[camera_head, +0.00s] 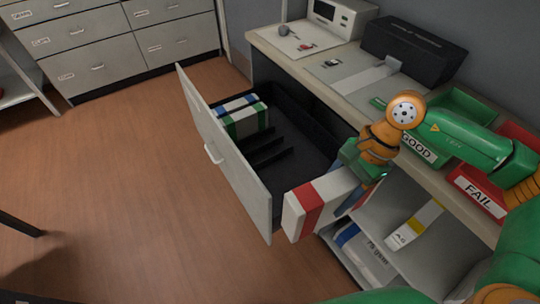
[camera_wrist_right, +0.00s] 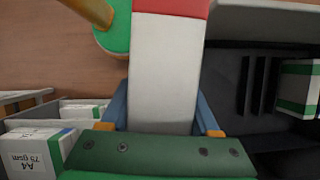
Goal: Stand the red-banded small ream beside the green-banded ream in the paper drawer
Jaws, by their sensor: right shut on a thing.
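The red-banded ream (camera_head: 335,190), white with a red band, is held at the drawer's near end, above the rim in the head view. My right gripper (camera_wrist_right: 163,115) is shut on it; its blue fingers lie along both sides in the wrist view, where the ream (camera_wrist_right: 165,65) extends away with its red band at the top edge. The green-banded ream (camera_head: 247,124) stands in the far part of the open paper drawer (camera_head: 222,150); it also shows in the wrist view (camera_wrist_right: 298,88). My left gripper is not in view.
A blue-banded ream (camera_head: 236,103) stands behind the green one. Low black dividers (camera_head: 268,150) cross the drawer floor, which looks empty nearer me. A counter with GOOD (camera_head: 418,150) and FAIL (camera_head: 480,192) trays is at right, above a shelf with more reams (camera_head: 365,255).

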